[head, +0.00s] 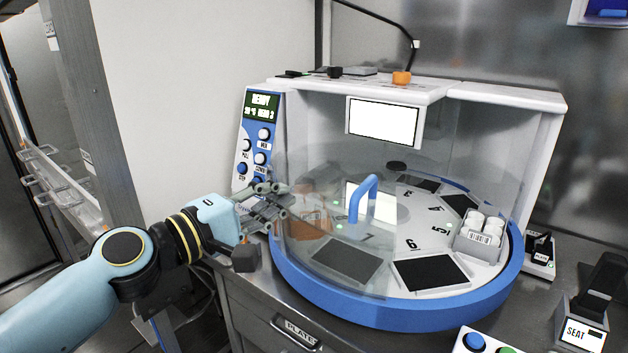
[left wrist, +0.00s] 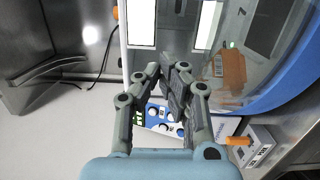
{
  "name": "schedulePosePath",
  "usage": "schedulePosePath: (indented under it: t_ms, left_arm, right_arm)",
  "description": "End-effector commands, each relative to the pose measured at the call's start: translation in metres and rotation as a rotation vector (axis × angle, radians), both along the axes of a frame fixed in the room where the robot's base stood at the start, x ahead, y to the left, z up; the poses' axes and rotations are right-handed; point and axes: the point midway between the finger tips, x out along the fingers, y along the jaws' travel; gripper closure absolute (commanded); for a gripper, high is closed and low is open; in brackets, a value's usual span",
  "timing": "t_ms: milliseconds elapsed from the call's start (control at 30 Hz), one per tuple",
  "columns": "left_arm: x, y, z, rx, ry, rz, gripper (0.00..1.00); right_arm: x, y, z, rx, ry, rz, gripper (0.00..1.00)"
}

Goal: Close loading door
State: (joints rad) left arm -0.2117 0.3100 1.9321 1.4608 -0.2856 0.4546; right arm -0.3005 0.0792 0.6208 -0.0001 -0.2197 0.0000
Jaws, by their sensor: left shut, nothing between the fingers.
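The loading door (head: 325,225) is a clear curved panel on the front of a white and blue carousel machine, with a blue arched handle (head: 362,198). I cannot tell exactly how far round the door stands. My left gripper (head: 283,195) is shut and empty at the machine's left front, beside the control panel and left of the handle. Its fingers (left wrist: 172,74) also show in the left wrist view, in front of the machine. I cannot tell whether they touch the clear panel. My right gripper is out of view.
The control panel (head: 257,140) has a lit display and several knobs. Inside the machine are a numbered turntable (head: 412,226), a rack of white-capped vials (head: 480,237) and an orange object (head: 310,222). Its blue rim (head: 400,316) overhangs the steel counter. A SEAT device (head: 585,325) stands front right.

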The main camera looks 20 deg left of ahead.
Motion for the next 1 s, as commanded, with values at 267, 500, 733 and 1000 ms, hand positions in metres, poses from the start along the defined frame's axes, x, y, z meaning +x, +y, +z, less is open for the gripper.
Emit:
schedulePosePath:
  t_ms: [267, 500, 733, 1000]
  left_arm:
    - [0.048, -0.019, 0.002, -0.004, -0.002, 0.002, 1.00]
    - [0.091, -0.038, 0.001, -0.002, 0.002, 0.000, 1.00]
    - [0.084, -0.068, 0.001, -0.001, 0.001, 0.001, 1.00]
    - [0.083, -0.074, -0.001, 0.002, 0.002, 0.002, 1.00]
  right_arm:
    - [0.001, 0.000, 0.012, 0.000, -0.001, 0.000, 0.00]
    - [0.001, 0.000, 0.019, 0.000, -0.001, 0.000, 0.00]
    - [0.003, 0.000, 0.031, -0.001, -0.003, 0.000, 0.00]
    - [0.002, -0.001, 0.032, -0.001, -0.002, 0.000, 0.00]
